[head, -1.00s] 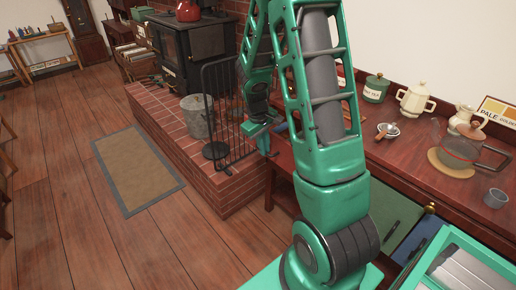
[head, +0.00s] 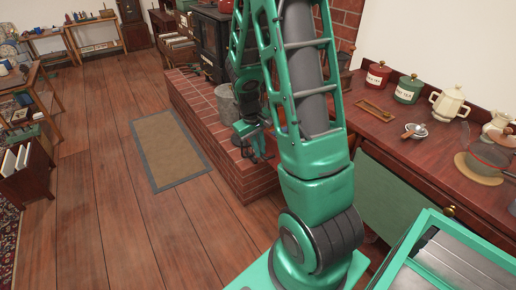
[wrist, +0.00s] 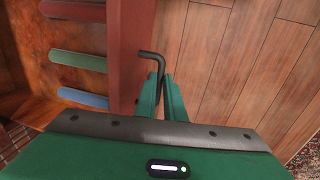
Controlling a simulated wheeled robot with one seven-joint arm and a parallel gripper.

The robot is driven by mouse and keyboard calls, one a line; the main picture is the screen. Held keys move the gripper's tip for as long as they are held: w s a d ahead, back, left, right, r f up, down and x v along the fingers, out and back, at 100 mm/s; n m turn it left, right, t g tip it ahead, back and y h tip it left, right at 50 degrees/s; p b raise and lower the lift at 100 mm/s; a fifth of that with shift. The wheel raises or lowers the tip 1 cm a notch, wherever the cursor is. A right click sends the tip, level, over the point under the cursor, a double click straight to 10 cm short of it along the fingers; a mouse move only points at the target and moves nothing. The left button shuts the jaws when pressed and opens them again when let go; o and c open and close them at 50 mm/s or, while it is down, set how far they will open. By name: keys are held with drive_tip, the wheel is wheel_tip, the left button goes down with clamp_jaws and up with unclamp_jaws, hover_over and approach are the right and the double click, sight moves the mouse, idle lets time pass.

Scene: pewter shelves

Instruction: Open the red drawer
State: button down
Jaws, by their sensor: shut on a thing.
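In the wrist view my gripper (wrist: 163,88) has its green fingers closed around a black bent handle (wrist: 158,66). The handle stands beside a dark red board (wrist: 130,45), which looks like the red drawer's front seen from above. Left of the board is an orange-brown wooden space (wrist: 30,70), which looks like the drawer's inside, so the drawer appears pulled out. Red, green and blue rounded bars show in it. In the head view my gripper (head: 250,138) is low, near the brick hearth; my arm hides most of the drawer there.
A wooden counter (head: 372,128) at right carries canisters, a cream pot and a glass pot (head: 485,158). A green panel (head: 390,195) shows below it. The brick hearth (head: 230,150) with a metal bucket stands beyond my gripper. The floor around the mat (head: 170,148) is clear.

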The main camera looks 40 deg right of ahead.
drive_tip(key=shift+w, duration=0.1)
drive_tip(key=c, duration=1.8)
unclamp_jaws()
drive_tip(key=shift+c, duration=0.2)
wheel_tip(320, 180, up, 11)
drive_tip(key=a, duration=0.2)
drive_tip(key=shift+w+f, duration=0.15)
drive_tip(key=shift+f, duration=0.05)
drive_tip(key=s+a+r+m+y, duration=0.1)
drive_tip(key=s+a+r+m, duration=0.1)
drive_tip(key=s, duration=0.9)
drive_tip(key=s+a+r+m+y, duration=0.1)
drive_tip(key=s+a+r, duration=0.4)
drive_tip(key=s, duration=0.6)
drive_tip(key=shift+s+a+r+m, duration=0.2)
drive_tip(key=shift+s+m, duration=0.1)
drive_tip(key=shift+m, duration=0.4)
